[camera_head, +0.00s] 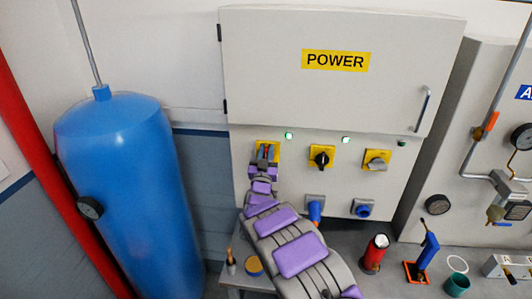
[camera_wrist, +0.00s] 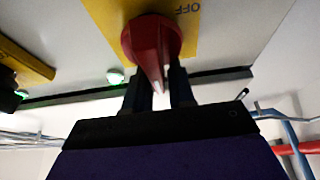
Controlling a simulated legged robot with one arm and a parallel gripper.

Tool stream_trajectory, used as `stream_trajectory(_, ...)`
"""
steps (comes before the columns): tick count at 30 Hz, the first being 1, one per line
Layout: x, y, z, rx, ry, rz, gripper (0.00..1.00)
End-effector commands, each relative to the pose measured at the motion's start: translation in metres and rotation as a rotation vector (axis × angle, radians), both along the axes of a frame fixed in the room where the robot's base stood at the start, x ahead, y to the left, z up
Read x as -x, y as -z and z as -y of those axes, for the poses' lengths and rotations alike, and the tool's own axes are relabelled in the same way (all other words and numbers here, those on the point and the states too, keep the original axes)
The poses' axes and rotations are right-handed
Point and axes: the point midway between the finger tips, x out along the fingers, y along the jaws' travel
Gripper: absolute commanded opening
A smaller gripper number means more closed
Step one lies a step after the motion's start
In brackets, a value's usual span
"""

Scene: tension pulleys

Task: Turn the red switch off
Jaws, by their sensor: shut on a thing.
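The red switch (camera_wrist: 150,42) is a red rotary knob on a yellow plate (camera_wrist: 192,28) marked "OFF" in the wrist view. My gripper (camera_wrist: 163,85) has its two dark fingers on either side of the knob's pointed handle and is shut on it. In the head view, my gripper (camera_head: 265,153) reaches the leftmost yellow plate (camera_head: 276,146) on the grey power cabinet (camera_head: 290,100). There the knob is mostly hidden behind my gripper, with only a little red showing. I cannot tell the exact angle of the knob.
A black knob (camera_head: 321,157) and a grey knob (camera_head: 376,160) sit on yellow plates to the right. A green lamp (camera_head: 289,136) is lit above the switches. A blue tank (camera_head: 130,190) stands left. A bench below holds a red cylinder (camera_head: 375,252) and a blue-handled tool (camera_head: 427,250).

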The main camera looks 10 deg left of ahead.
Motion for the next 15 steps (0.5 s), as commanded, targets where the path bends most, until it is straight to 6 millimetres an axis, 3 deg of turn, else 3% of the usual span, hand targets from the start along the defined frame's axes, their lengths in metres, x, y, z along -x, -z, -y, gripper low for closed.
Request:
stream_trajectory(4, -0.0002, 0.0023, -0.0013, 0.002, -0.001, -0.004, 0.0)
stream_trajectory(15, -0.0006, 0.0041, -0.0029, 0.041, -0.001, -0.007, 0.0)
